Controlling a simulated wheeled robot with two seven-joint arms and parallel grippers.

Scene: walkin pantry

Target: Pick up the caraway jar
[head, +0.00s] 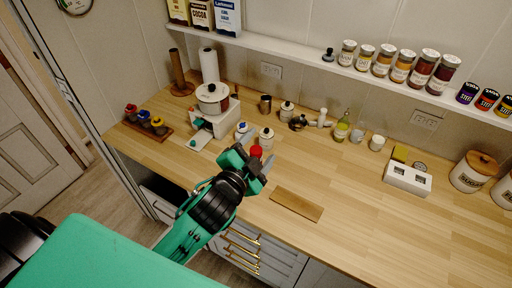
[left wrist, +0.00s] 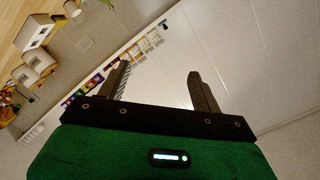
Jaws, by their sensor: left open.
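My left gripper (head: 258,152) is over the wooden counter in the head view, with its fingers apart. In the left wrist view the open gripper (left wrist: 158,80) has nothing between its fingers, with pale wall panels beyond. I cannot read which jar is caraway. Spice jars with pale lids, such as this one (head: 383,61), stand in a row on the wall shelf. White-lidded jars also stand on the counter (head: 266,138) just beyond the gripper. A red-topped item (head: 256,151) shows by the fingers, partly hidden. My right gripper is not in view.
A wooden board (head: 296,204) lies near the front edge. Canisters (head: 473,172) stand at the right. The right front counter is clear.

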